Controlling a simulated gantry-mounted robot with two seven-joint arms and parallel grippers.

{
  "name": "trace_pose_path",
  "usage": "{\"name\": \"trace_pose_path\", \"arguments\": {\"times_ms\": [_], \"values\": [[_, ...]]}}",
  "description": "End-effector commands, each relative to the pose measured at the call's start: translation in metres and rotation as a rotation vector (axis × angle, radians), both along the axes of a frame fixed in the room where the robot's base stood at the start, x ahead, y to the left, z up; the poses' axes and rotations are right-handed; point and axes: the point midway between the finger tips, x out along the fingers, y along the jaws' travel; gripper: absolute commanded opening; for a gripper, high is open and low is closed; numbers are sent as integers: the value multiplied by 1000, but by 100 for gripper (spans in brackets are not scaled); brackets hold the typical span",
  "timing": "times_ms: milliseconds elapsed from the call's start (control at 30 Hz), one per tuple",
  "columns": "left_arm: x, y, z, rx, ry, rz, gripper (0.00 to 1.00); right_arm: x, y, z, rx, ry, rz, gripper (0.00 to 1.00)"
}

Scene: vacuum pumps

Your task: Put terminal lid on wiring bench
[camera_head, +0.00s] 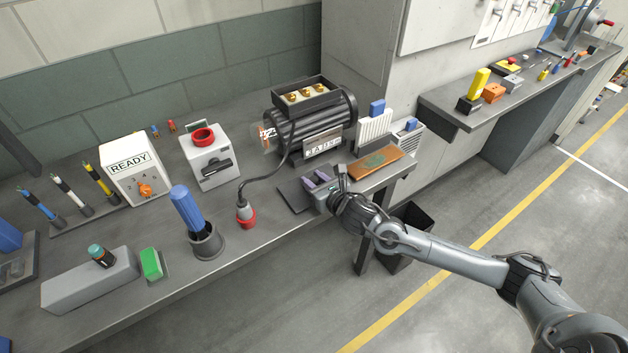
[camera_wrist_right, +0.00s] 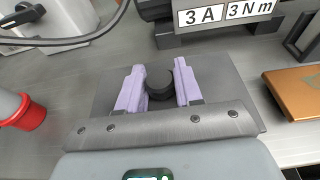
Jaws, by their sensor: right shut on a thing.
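The terminal lid (camera_head: 293,196) is a flat dark grey plate with a black knob in the middle. It is at the bench's front edge, in front of the motor. In the right wrist view, my right gripper (camera_wrist_right: 159,88) has its purple fingers shut on the knob of the lid (camera_wrist_right: 222,80). I cannot tell whether the plate touches the bench or hangs just above it. In the head view my right gripper (camera_head: 319,178) partly covers the lid. The wiring bench (camera_head: 262,240) is a long grey worktop. My left gripper is not in view.
The motor (camera_head: 318,130) stands behind, its terminal box (camera_head: 304,95) open with brass terminals showing. A red plug (camera_head: 246,215) and a blue-handled tool in a cup (camera_head: 207,243) stand to the left.

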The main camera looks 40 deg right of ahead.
Motion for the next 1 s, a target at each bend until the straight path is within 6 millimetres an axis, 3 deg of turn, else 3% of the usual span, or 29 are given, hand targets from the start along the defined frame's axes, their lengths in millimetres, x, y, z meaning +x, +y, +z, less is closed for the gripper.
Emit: {"name": "trace_pose_path", "arguments": {"times_ms": [533,567,700,767,1000], "values": [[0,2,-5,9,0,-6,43,0,0,-5,0,-1,0,0],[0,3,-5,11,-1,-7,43,0,0,-5,0,-1,0,36],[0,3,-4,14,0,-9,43,0,0,-4,0,-1,0,58],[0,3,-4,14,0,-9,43,0,0,-4,0,-1,0,65],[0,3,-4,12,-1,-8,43,0,0,-5,-1,1,0,65]]}}
